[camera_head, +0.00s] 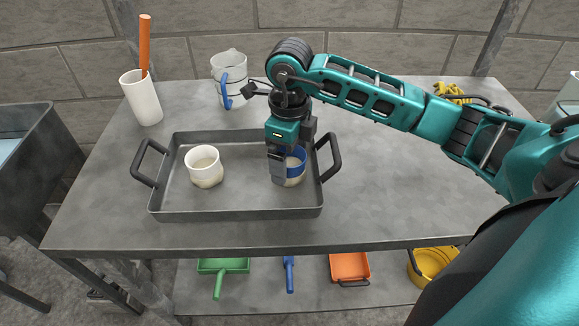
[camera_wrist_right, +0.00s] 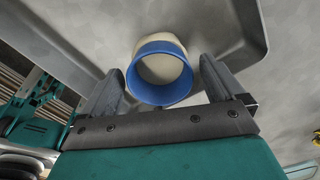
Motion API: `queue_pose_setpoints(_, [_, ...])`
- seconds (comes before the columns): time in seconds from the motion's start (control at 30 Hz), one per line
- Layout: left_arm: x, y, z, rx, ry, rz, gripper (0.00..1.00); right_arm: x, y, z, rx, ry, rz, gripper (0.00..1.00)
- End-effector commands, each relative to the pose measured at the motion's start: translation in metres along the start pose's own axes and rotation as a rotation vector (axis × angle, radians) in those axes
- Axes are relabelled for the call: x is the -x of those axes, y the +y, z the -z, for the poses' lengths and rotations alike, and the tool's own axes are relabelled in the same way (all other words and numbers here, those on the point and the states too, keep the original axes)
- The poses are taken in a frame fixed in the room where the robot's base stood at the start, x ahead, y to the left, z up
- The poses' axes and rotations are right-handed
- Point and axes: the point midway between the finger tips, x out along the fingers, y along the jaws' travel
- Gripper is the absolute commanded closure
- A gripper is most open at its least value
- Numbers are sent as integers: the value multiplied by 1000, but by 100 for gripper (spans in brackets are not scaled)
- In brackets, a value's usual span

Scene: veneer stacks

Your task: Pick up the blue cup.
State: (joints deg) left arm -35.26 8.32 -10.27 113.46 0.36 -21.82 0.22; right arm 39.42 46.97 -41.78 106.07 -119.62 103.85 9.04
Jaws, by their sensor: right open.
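The blue cup (camera_head: 297,167), cream below with a blue band at the rim, stands upright in the right part of a grey tray (camera_head: 240,214). My right gripper (camera_head: 281,180) is pointing down at the cup and hides its left part in the head view. In the right wrist view the cup (camera_wrist_right: 161,84) shows its open, empty-looking mouth between the two spread fingers of the gripper (camera_wrist_right: 162,66). A gap shows beside each finger there. My left gripper is not in view.
A white cup (camera_head: 204,166) stands in the tray's left part. Behind the tray are a white jug (camera_head: 229,67) with a blue handle and a white holder (camera_head: 141,97) with an orange stick. The tray's raised handles stick up at both ends. The table's right side is largely clear.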

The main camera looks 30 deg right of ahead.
Motion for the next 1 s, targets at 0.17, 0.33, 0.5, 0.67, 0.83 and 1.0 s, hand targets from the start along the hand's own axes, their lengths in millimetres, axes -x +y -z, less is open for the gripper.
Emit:
queue_pose_setpoints(0.17, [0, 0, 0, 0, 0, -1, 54, -4, 0, 0, 1, 0, 0, 5])
queue_pose_setpoints(0.33, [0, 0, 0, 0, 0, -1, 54, -3, 0, 0, 1, 0, 0, 12])
queue_pose_setpoints(0.5, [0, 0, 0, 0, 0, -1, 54, -3, 0, 0, 1, 0, 0, 29])
queue_pose_setpoints(0.67, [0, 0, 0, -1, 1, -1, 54, -3, 0, 0, 1, 0, 0, 44])
queue_pose_setpoints(0.83, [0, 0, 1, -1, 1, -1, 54, -3, 0, 0, 1, 0, 0, 58])
queue_pose_setpoints(1.0, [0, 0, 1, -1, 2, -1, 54, -3, 0, 0, 1, 0, 0, 58])
